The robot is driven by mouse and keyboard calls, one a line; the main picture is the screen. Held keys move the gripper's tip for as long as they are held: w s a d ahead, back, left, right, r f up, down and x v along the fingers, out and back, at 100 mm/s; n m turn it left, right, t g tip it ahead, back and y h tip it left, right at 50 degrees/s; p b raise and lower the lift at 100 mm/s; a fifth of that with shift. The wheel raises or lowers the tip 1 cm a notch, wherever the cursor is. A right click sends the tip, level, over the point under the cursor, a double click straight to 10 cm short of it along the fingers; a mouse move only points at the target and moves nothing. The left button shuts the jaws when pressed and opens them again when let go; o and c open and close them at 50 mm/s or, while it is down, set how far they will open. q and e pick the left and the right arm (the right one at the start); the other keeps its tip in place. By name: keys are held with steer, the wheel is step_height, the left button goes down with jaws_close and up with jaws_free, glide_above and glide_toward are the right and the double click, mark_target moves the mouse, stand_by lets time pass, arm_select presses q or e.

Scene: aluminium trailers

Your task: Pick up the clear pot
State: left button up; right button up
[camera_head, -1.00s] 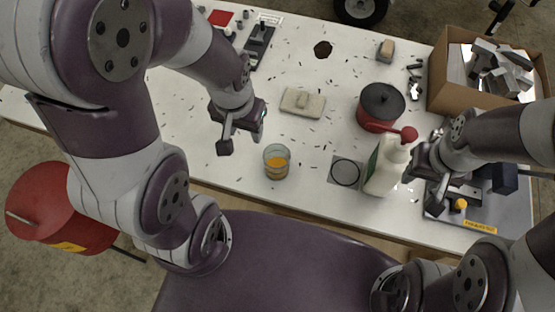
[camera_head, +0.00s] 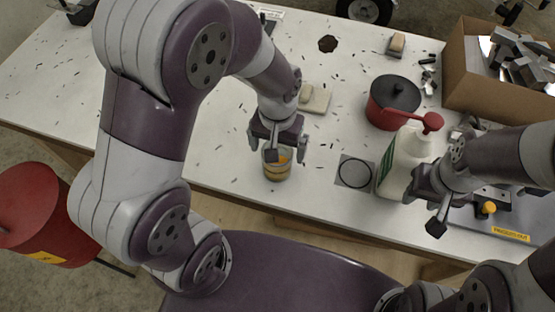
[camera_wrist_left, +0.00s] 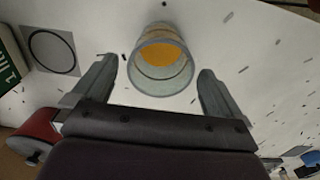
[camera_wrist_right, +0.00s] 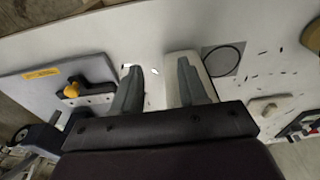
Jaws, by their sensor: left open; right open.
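The clear pot (camera_head: 278,170) is a glass-like cup with orange contents, upright on the white table (camera_head: 225,165). In the left wrist view the clear pot (camera_wrist_left: 160,72) lies ahead of and between the two open fingers, with a gap on each side. My left gripper (camera_head: 276,150) is open and above the pot, hiding part of its rim in the head view. My right gripper (camera_head: 424,208) is open beside the white bottle (camera_head: 405,160); it also shows in the right wrist view (camera_wrist_right: 157,75).
A red pot with a black lid (camera_head: 390,102) stands behind the bottle. A square plate with a dark ring (camera_head: 354,173) lies right of the clear pot. A cardboard box (camera_head: 470,75) of metal pieces is at back right. A sponge-like block (camera_head: 314,98) lies behind my left gripper.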

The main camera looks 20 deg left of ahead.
arm_select(q)
step_height(320, 180, down, 5)
steer(key=shift+s+r, duration=0.15)
steer(key=shift+r, duration=0.05)
steer(key=c, duration=1.1)
steer(key=shift+c, duration=0.2)
